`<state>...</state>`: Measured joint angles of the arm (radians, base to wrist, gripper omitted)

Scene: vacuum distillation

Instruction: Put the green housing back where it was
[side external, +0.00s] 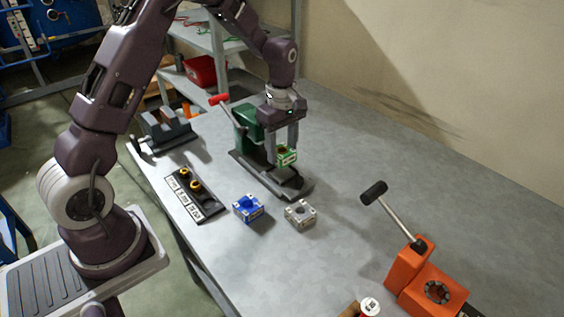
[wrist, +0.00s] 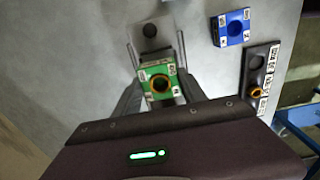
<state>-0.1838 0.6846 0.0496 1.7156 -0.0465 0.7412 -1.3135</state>
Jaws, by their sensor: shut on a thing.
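My gripper (side external: 283,158) is shut on the green housing (side external: 288,154), a small block with white corners. In the wrist view the green housing (wrist: 150,73) sits between the two fingers, with an orange-brown ring (wrist: 160,84) in its round opening. The gripper holds it over the dark base (side external: 265,178) of the green press (side external: 246,122). Whether the housing touches the base is hard to tell. A blue housing (side external: 248,208) and a grey housing (side external: 300,214) stand on the table in front of the press.
A black labelled holder (side external: 190,198) with yellow-orange rings lies left of the blue housing. A dark vise (side external: 167,130) stands at the left edge. An orange press (side external: 425,285) with a long lever is at front right. The table's right rear is clear.

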